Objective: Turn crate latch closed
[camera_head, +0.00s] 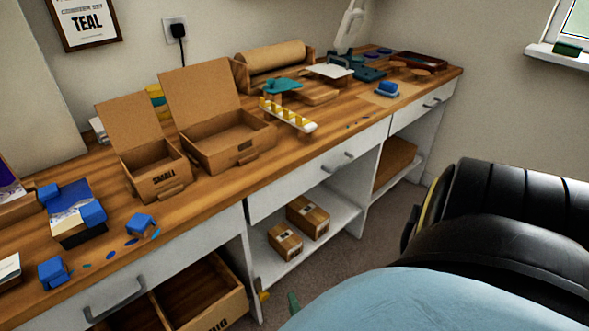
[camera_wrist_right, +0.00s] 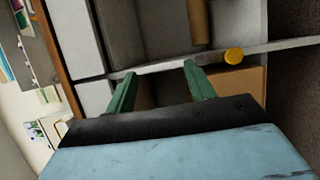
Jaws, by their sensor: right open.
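A wooden crate (camera_head: 232,309) with dark lettering stands in the open lower bay under the workbench, cut off by the bottom edge of the head view. A small yellow latch (camera_head: 263,291) sits at the white upright by the crate's right side. In the right wrist view the latch shows as a round yellow knob (camera_wrist_right: 233,56), right of the fingers and apart from them. How the latch is turned I cannot tell. My right gripper (camera_wrist_right: 160,69) is open and empty, its two green fingers spread. In the head view a green finger shows right of the latch. My left gripper is out of view.
The white upright (camera_head: 243,262) and a shelf (camera_head: 335,222) with small boxes (camera_head: 308,217) border the bay. A drawer handle (camera_head: 115,300) juts out above it. Cardboard boxes (camera_head: 220,143) and blue pieces (camera_head: 140,223) stand on the benchtop. The floor (camera_head: 340,262) in front is clear.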

